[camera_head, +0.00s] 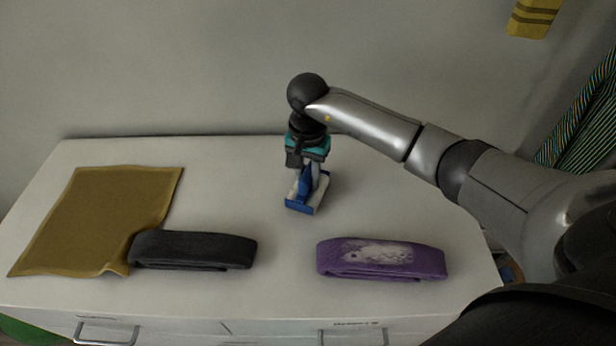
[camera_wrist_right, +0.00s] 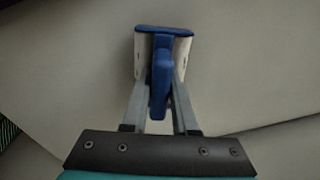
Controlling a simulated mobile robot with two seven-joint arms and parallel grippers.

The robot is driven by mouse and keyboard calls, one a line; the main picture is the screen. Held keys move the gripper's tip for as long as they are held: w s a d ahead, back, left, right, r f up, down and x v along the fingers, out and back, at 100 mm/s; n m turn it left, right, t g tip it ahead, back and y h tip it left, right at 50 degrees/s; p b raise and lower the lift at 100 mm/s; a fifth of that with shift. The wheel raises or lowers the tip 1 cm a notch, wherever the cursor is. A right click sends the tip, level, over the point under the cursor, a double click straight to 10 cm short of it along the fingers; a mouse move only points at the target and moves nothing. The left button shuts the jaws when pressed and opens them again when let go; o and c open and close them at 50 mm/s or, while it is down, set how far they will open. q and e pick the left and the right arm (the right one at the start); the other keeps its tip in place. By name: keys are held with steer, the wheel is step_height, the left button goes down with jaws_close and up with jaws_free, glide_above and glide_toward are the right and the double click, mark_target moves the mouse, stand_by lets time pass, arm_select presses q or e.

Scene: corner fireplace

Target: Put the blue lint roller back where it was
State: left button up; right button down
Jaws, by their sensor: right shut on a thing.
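The blue lint roller (camera_head: 301,206) has a blue handle and a white part. It is at the middle of the white cabinet top (camera_head: 240,185), below my right gripper (camera_head: 309,183). My right gripper is shut on its handle, pointing down. In the right wrist view the lint roller (camera_wrist_right: 163,62) shows between the two grey fingers (camera_wrist_right: 160,100), with its blue end and white sides beyond the fingertips. I cannot tell whether the roller touches the cabinet top. My left gripper is not in view.
A folded black cloth (camera_head: 194,250) and a folded purple cloth (camera_head: 382,259) lie near the front edge. A mustard-coloured cloth or envelope (camera_head: 95,215) lies at the left, touching the black cloth. The top around the roller is clear, with a wall behind.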

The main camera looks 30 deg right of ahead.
steer(key=shift+r, duration=0.1)
steer(key=c, duration=0.7)
jaws_free()
step_height(320, 180, up, 12)
steer(key=shift+r+p, duration=0.1)
steer(key=shift+p, duration=0.6)
